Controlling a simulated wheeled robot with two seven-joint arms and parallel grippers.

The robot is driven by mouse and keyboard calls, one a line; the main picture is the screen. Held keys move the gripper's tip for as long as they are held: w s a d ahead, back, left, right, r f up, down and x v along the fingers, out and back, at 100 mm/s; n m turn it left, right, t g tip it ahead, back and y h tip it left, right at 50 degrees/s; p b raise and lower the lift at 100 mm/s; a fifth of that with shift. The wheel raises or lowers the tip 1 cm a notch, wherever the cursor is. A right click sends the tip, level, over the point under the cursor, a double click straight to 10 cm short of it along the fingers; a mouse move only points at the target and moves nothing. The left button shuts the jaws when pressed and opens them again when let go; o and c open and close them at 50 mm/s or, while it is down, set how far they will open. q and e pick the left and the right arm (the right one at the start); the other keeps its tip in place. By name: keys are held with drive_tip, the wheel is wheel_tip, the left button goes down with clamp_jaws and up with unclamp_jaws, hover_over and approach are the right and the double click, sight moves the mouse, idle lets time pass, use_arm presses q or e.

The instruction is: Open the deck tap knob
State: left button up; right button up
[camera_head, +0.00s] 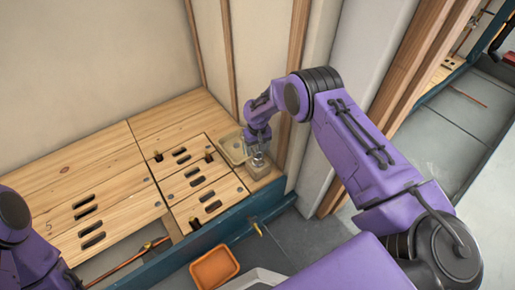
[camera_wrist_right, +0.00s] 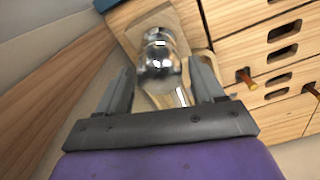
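The chrome deck tap knob (camera_head: 258,160) stands on a small wooden block at the right end of the wooden deck, beside a beige basin (camera_head: 232,150). In the right wrist view the shiny knob (camera_wrist_right: 160,55) shows just beyond and between my fingertips, with a chrome spout (camera_wrist_right: 181,97) below it. My right gripper (camera_wrist_right: 161,80) is open, with a finger on either side and gaps to the knob. In the head view my right gripper (camera_head: 259,142) is right above the knob. My left arm is at the lower left edge; its fingers cannot be made out.
The slotted wooden deck (camera_head: 90,175) has several brass stubs (camera_head: 209,154). A wall with wooden studs (camera_head: 229,60) stands close behind the tap, and a white panel is at its right. An orange bin (camera_head: 213,268) sits in front of the blue rail (camera_head: 215,232).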

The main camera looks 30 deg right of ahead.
wheel_tip(320, 180, up, 10)
drive_tip(key=p, duration=0.3)
drive_tip(key=shift+r, duration=0.25)
